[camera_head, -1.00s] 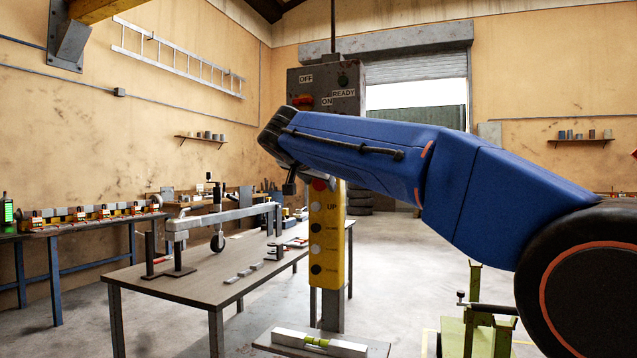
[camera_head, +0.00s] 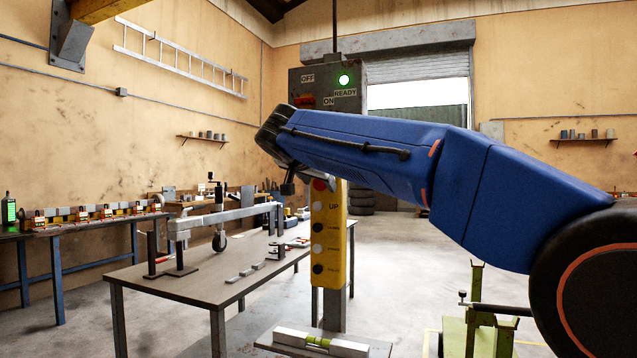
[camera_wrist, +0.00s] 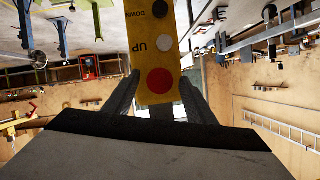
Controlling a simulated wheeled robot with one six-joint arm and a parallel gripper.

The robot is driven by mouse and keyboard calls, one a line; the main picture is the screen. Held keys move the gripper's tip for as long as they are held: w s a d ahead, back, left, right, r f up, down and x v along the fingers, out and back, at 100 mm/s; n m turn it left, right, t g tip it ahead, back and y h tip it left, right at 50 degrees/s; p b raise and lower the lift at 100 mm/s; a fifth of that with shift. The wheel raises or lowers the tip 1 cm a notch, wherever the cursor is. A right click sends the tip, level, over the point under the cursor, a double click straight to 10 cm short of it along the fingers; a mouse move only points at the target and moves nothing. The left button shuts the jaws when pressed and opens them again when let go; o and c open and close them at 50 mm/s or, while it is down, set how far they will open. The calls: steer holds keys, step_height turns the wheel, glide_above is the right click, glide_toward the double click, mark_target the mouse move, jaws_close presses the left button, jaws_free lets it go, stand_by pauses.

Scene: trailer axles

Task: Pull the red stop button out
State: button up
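The red stop button (camera_head: 319,184) is at the top of the yellow control pendant (camera_head: 329,292), just under my gripper's end in the head view. In the wrist view, which is upside down, the round red button (camera_wrist: 159,81) faces the camera on the yellow pendant (camera_wrist: 152,32), beside the UP label. My gripper (camera_wrist: 159,76) has its two fingers apart, one on each side of the button and pendant. I see no finger closed on the button. How far the button stands out is hard to tell. My arm hides part of the pendant's top in the head view.
A workbench (camera_head: 190,288) with a metal axle frame (camera_head: 222,217) is left. A green stand (camera_head: 476,330) is at the lower right.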

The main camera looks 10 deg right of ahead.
steer(key=v, duration=1.7)
steer(key=shift+s, duration=0.15)
steer(key=shift+a+r, duration=0.1)
steer(key=s+d+f+n+g+y, duration=0.1)
steer(key=s+d+f+n, duration=0.2)
steer(key=f, duration=0.5)
steer(key=s+d+f+n+g+y, duration=0.1)
steer(key=s+d+f+g, duration=0.15)
steer(key=d+f, duration=0.45)
steer(key=s+d+f+n+g+y, duration=0.1)
steer(key=s+d+f+n, duration=0.2)
steer(key=f, duration=0.6)
steer(key=s+d+f+y, duration=0.1)
steer(key=s+f, duration=0.5)
steer(key=f, duration=0.4)
steer(key=s+d+f+n+g+y, duration=0.1)
steer(key=s+f, duration=0.6)
steer(key=f, duration=0.2)
steer(key=s+f+n+g+y, duration=0.1)
steer(key=s+f, duration=0.5)
steer(key=f, duration=0.4)
steer(key=shift+s+d+f+y, duration=0.25)
steer(key=shift+d+f+y, duration=0.05)
steer(key=shift+d+y, duration=0.1)
steer(key=shift+g, duration=0.25)
steer(key=shift+c, duration=0.5)
